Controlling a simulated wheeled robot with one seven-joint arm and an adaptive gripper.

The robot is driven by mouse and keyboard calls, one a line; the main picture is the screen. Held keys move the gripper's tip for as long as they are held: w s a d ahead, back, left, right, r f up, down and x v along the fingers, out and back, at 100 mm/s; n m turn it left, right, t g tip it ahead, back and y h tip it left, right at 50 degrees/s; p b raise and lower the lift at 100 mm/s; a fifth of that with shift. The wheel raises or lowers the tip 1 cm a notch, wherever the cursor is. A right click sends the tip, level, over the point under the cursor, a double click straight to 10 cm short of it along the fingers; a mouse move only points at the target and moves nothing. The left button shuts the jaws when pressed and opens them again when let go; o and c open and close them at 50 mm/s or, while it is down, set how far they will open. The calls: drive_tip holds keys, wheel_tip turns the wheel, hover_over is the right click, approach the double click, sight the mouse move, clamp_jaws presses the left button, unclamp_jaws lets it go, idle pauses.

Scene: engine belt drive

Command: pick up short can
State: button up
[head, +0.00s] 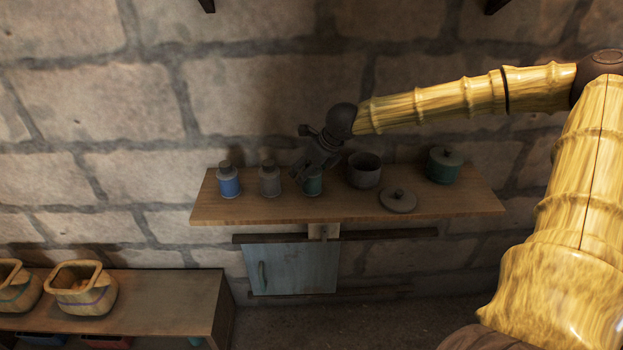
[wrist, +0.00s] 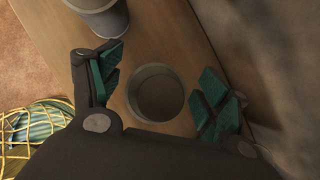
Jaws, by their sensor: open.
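My gripper (head: 306,172) is over the wooden shelf in the head view, in front of a small green can (head: 314,186) and hiding much of it. In the wrist view my gripper (wrist: 160,88) is open, with green finger pads to the left and right of a round, open-topped can (wrist: 134,100). Both pads look apart from this can, and it stands upright on the wood. It appears to be the green can of the head view, though its side colour is not clear from above. No can is held.
On the shelf (head: 450,205), a blue bottle (head: 228,184) and a grey bottle (head: 269,182) stand left of my gripper. A grey pot (head: 364,174), a loose lid (head: 398,201) and a lidded green pot (head: 443,167) stand right. The stone wall is close behind.

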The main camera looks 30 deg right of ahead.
drive_tip(key=shift+x, duration=0.8)
drive_tip(key=c, duration=1.2)
drive_tip(key=shift+o, duration=0.2)
drive_tip(key=shift+r, duration=0.1)
